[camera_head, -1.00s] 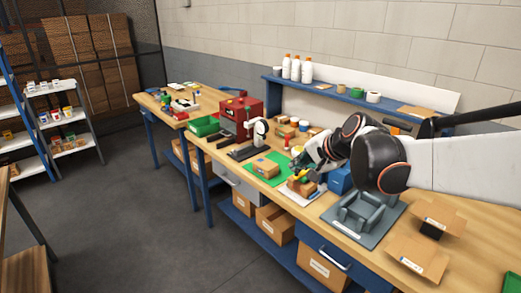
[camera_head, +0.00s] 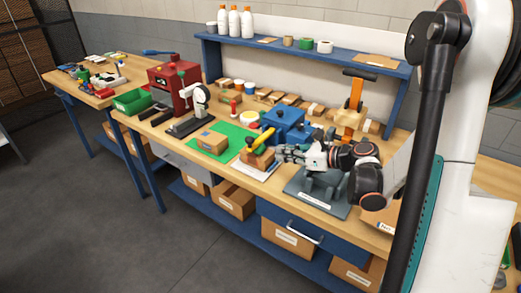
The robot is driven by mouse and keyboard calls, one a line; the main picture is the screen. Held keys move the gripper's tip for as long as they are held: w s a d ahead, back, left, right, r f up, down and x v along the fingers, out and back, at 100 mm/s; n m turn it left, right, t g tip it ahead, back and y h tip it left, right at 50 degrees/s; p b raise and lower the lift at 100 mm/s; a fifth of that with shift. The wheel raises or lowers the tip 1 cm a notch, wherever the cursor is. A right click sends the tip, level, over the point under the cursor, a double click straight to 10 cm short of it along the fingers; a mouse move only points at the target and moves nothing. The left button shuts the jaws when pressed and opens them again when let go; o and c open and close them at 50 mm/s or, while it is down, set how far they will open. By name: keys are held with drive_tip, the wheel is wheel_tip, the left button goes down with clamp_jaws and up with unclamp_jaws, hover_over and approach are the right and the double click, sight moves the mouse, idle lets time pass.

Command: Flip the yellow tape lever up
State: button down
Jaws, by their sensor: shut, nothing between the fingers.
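The yellow tape lever (camera_head: 264,137) is a slanted yellow bar with a dark lower-left end. It stands above a small brown block (camera_head: 257,159) on a white sheet, rising toward the upper right. My gripper (camera_head: 279,152) is just right of the lever and block, low over the bench, with its fingers pointing left. It is shut and empty. A small gap seems to show between the fingertips and the lever, but contact is too small to rule out.
A blue box (camera_head: 289,124) stands behind my gripper, and a grey fixture (camera_head: 318,186) sits below my arm. A cardboard box (camera_head: 212,142) lies on a green mat left of the lever. An orange-handled press (camera_head: 353,100) stands at the back right.

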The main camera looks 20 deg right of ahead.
sight(252, 145)
idle(0.3)
drive_tip(key=b+x, duration=0.3)
drive_tip(key=x, duration=0.7)
drive_tip(key=shift+r, duration=0.1)
drive_tip(key=shift+d+r+m+p, duration=0.2)
drive_tip(key=shift+r+m+p, duration=0.4)
drive_tip(key=shift+r, duration=0.45)
drive_tip(key=w+d+r+m+g+y+p, duration=0.1)
drive_tip(key=w+d+r+m+p, duration=0.3)
drive_tip(key=d+r, duration=0.5)
drive_tip(key=shift+w+d+r+y+p, duration=0.15)
drive_tip(key=shift+w+r+y+p, duration=0.3)
drive_tip(key=shift+w+r+y, duration=0.65)
drive_tip(key=shift+w+f+h, duration=0.2)
drive_tip(key=shift+h, duration=0.1)
